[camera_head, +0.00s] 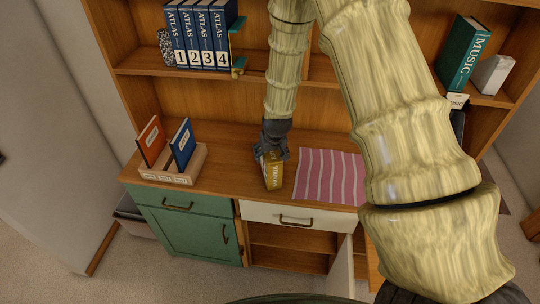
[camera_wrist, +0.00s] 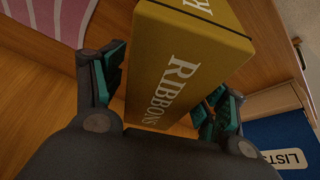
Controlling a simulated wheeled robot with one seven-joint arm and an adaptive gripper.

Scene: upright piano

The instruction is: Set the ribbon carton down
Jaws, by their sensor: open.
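The ribbon carton (camera_head: 274,178) is a yellow-brown box marked "RIBBONS". It stands on the wooden counter, left of the pink striped cloth. In the wrist view the carton (camera_wrist: 178,75) lies between my two fingers, its lettering facing the camera. My gripper (camera_head: 271,155) is at the carton's upper end in the head view. In the wrist view my gripper (camera_wrist: 160,95) is open, with one teal-padded finger on each side of the box. Whether a pad still touches the carton I cannot tell. Its underside is hidden.
A wooden sorter (camera_head: 172,168) with orange and blue folders stands at left. The pink striped cloth (camera_head: 330,175) lies at right. Atlases (camera_head: 200,35) with a bookend (camera_head: 237,45) and a music book (camera_head: 464,55) are on the shelf above. Bare counter (camera_head: 225,165) lies between sorter and carton.

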